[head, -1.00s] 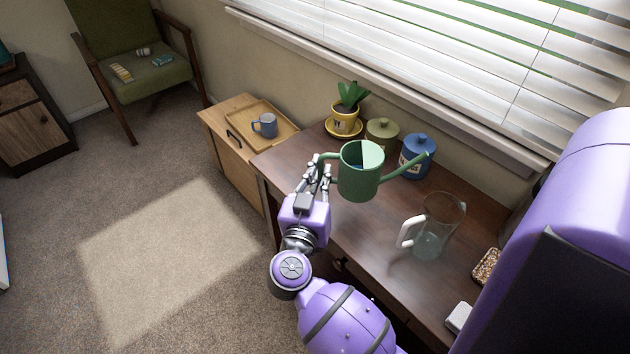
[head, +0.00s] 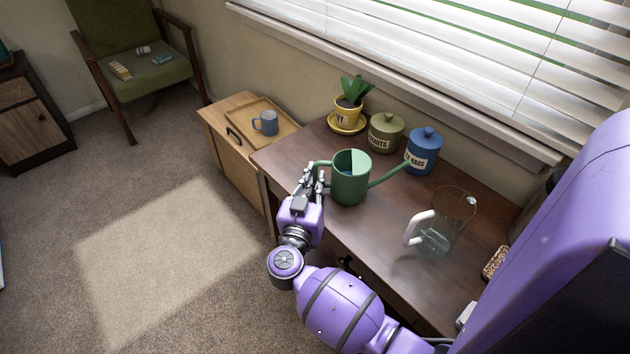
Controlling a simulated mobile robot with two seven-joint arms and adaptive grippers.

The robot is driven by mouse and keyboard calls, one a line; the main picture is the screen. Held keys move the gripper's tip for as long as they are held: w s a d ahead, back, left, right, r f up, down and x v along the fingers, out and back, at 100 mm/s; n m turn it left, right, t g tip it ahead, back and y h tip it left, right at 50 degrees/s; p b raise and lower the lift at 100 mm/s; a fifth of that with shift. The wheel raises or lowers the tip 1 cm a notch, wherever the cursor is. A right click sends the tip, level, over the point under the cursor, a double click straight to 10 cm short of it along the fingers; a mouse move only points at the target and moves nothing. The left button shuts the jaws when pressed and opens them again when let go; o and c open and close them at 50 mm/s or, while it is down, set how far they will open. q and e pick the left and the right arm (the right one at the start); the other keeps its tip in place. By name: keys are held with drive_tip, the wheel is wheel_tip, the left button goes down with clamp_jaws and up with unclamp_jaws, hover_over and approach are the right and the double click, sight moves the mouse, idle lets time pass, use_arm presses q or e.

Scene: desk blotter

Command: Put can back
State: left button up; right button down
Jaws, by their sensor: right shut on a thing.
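The green watering can (head: 351,183) is upright at the left part of the dark wooden desk (head: 385,240), its long spout pointing right toward the blue canister. My right gripper (head: 312,182) is shut on the can's handle at its left side. I cannot tell for certain whether the can's base touches the desk top. My left gripper is not in view.
A potted plant (head: 347,112) on a yellow saucer, an olive canister (head: 385,133) and a blue canister (head: 423,152) stand behind the can. A glass jug (head: 440,228) stands to the right. A wooden cabinet with a tray and blue mug (head: 266,122) is at left.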

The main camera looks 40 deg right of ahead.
drive_tip(key=c, duration=1.8)
unclamp_jaws()
drive_tip(key=shift+f, duration=0.1)
drive_tip(key=shift+c, duration=0.2)
drive_tip(key=shift+s+a, duration=0.2)
drive_tip(key=shift+a, duration=0.05)
drive_tip(key=v, duration=1.1)
drive_tip(key=shift+p, duration=0.35)
drive_tip(key=shift+s+a, duration=0.15)
drive_tip(key=shift+s, duration=0.1)
